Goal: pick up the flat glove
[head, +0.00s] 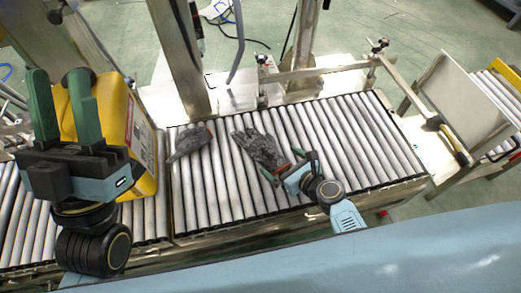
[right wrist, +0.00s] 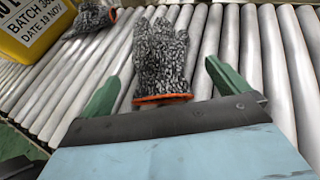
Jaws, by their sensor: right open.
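The flat glove (head: 257,146) is speckled grey and black and lies spread on the roller conveyor, fingers away from me. In the right wrist view the flat glove (right wrist: 163,58) shows its orange-edged cuff towards my gripper. My right gripper (head: 292,166) is open at the cuff end; in the right wrist view its green fingertips (right wrist: 165,82) stand on either side of the glove, apart from it. A second, bunched glove (head: 190,142) lies to the left; it also shows in the right wrist view (right wrist: 92,20). My left gripper (head: 62,88) is open and empty, raised at the left.
A yellow canister (head: 144,135) with a label stands on the conveyor (head: 350,140) left of the gloves, partly behind my left gripper. The rollers right of the flat glove are clear. Metal posts and a rail (head: 320,70) stand along the far side.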

